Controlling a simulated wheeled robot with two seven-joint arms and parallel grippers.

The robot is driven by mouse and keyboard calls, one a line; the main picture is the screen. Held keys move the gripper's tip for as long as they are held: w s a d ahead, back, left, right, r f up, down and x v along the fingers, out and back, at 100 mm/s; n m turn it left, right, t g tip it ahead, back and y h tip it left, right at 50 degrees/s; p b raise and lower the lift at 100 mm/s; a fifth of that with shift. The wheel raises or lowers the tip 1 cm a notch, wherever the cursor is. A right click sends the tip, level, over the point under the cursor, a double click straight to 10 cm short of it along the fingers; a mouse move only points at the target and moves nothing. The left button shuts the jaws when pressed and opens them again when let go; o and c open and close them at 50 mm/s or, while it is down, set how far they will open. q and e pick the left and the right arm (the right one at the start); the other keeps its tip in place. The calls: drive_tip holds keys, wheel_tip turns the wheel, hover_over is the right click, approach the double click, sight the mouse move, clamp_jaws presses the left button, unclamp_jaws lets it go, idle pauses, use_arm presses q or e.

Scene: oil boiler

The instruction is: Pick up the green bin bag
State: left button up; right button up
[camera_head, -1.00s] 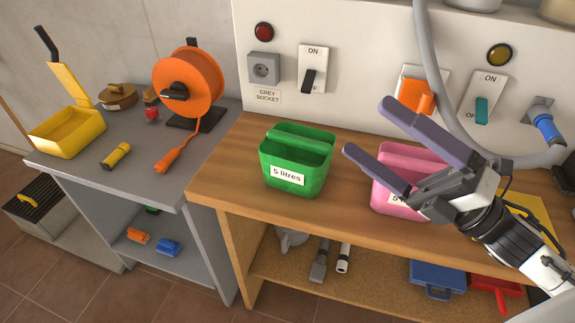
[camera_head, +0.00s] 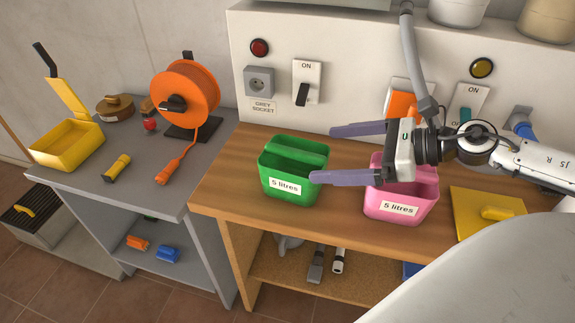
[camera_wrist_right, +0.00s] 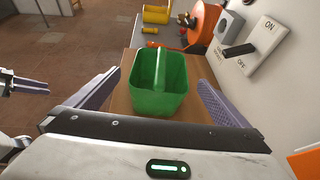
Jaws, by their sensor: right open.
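A green bin (camera_head: 291,170) with a bar handle across its top and a "5 litres" label stands upright on the wooden worktop; I see no separate green bag. My right gripper (camera_head: 323,154) is open and empty, just right of the bin, with its two purple fingers pointing left towards it. In the right wrist view, the green bin (camera_wrist_right: 160,88) sits ahead between the open fingers, which do not grip it. Part of what seems to be my left gripper (camera_wrist_right: 25,85) shows at the left edge of that view; its jaws are unclear.
A pink bin (camera_head: 398,198) stands below and behind my right gripper. A yellow lid-like plate (camera_head: 485,215) lies at right. The wall panel with a switch (camera_head: 306,85) rises behind the worktop. An orange cable reel (camera_head: 187,92) and yellow tray (camera_head: 68,145) stand on the grey table at left.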

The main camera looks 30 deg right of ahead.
sight(295, 155)
drive_tip(key=shift+x, duration=3.55)
drive_tip(key=b, duration=0.1)
drive_tip(key=w+f+b, duration=0.1)
drive_tip(key=b, duration=0.1)
drive_tip(key=shift+w+a+f, duration=0.2)
drive_tip(key=shift+w+a, duration=0.1)
drive_tip(key=shift+a, duration=0.1)
drive_tip(key=shift+w, duration=0.1)
drive_tip(key=shift+a+r, duration=0.1)
drive_tip(key=shift+r, duration=0.1)
drive_tip(key=c, duration=1.4)
